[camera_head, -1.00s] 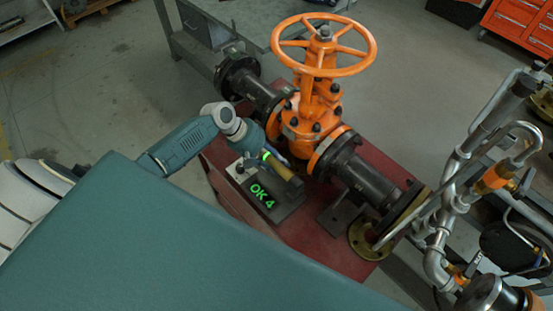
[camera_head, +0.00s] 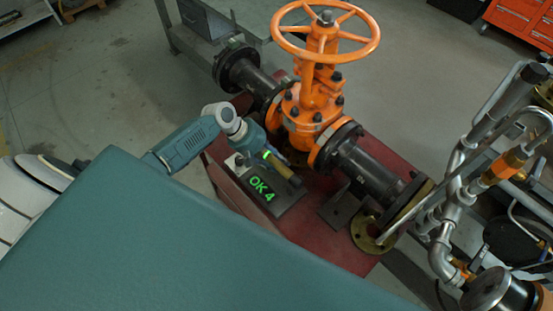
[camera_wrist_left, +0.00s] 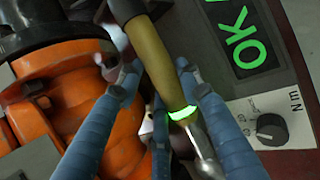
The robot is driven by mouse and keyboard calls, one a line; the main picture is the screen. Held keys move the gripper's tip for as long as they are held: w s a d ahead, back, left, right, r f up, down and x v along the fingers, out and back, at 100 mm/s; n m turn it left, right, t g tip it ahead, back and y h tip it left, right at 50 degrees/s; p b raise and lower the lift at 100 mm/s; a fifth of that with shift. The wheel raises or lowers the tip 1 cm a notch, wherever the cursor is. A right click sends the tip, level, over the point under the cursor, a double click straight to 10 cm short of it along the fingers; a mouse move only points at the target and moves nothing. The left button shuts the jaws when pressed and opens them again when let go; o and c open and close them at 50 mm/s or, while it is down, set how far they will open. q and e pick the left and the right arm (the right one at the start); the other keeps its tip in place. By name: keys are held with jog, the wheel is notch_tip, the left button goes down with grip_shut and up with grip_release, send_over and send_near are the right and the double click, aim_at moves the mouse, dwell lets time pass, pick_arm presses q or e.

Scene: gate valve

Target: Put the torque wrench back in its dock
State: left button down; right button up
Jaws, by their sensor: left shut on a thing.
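The torque wrench has an olive-tan handle (camera_head: 286,174), a glowing green ring and a metal shaft, which shows in the left wrist view (camera_wrist_left: 197,140). My left gripper (camera_head: 273,161) is shut on the wrench near the green ring, with blue fingers on either side of the handle in the left wrist view (camera_wrist_left: 158,76). The dock (camera_head: 285,197) is a dark grey unit with a green "OK 4" display, on the red base. The wrench is close beside or over the dock's valve-side edge; I cannot tell whether they touch. My right gripper is not in view.
The orange gate valve (camera_head: 316,95) with its handwheel stands just behind the wrench, close to my left gripper. Black flanged pipe (camera_head: 368,170) runs along the red base (camera_head: 325,240). Silver piping (camera_head: 455,190) stands at the right. A dial knob (camera_wrist_left: 270,128) sits on the dock.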

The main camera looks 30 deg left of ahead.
pick_arm(q)
jog(key=shift+w+r, duration=0.1)
jog(key=shift+r, duration=0.05)
jog(key=c, duration=1.1)
grip_release()
jog(key=shift+s+f, duration=0.2)
jog(key=shift+s, duration=0.05)
jog(key=v, duration=1.2)
jog(key=shift+r, duration=0.2)
jog(key=shift+d, duration=0.1)
